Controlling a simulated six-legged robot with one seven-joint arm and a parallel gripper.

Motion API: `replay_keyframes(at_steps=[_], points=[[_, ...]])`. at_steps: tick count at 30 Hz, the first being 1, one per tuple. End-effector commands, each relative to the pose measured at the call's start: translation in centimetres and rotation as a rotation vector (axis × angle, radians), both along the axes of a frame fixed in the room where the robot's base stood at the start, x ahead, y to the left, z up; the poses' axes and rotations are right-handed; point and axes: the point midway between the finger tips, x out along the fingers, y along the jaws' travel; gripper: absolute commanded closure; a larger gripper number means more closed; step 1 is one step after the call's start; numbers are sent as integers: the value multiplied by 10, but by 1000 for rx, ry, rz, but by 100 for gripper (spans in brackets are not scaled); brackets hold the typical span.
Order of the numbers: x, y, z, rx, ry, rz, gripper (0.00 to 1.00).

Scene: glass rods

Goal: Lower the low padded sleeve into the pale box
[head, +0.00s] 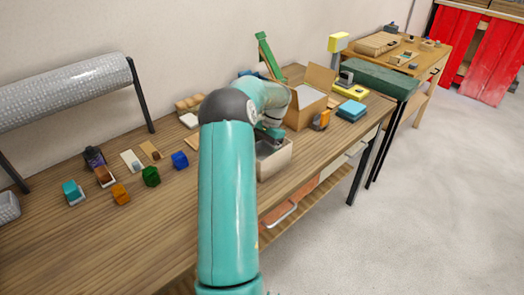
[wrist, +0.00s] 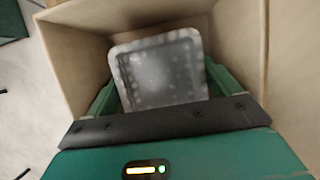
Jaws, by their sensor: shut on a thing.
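The pale box (head: 288,156) stands open on the wooden workbench, just beyond my teal arm in the head view. In the wrist view its pale walls (wrist: 78,52) surround my gripper on several sides. My gripper (wrist: 160,92) points down into the box and is shut on the grey padded sleeve (wrist: 157,68), a square piece with a raised rim and a bubbled surface. The sleeve lies between the two green fingers, inside the box walls in the wrist view. Whether it touches the box floor cannot be told. In the head view my arm and the box wall hide the sleeve.
A larger open cardboard box (head: 303,110) stands close behind the pale box. An orange item (head: 321,120) and blue pads (head: 351,110) lie to its right. Small coloured blocks (head: 151,176) sit at left. A bubble-wrap roll (head: 65,92) is at the back left.

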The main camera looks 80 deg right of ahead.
Motion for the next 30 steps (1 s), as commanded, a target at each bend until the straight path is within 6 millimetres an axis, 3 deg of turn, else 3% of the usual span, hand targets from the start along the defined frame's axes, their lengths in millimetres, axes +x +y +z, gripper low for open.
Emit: replay_keyframes(at_steps=[23, 24, 25, 30], points=[[0, 0, -8, 1, -1, 0, 33], [0, 0, -8, 1, -1, 0, 4], [0, 0, -8, 1, -1, 0, 0], [0, 0, -8, 0, 0, 0, 0]])
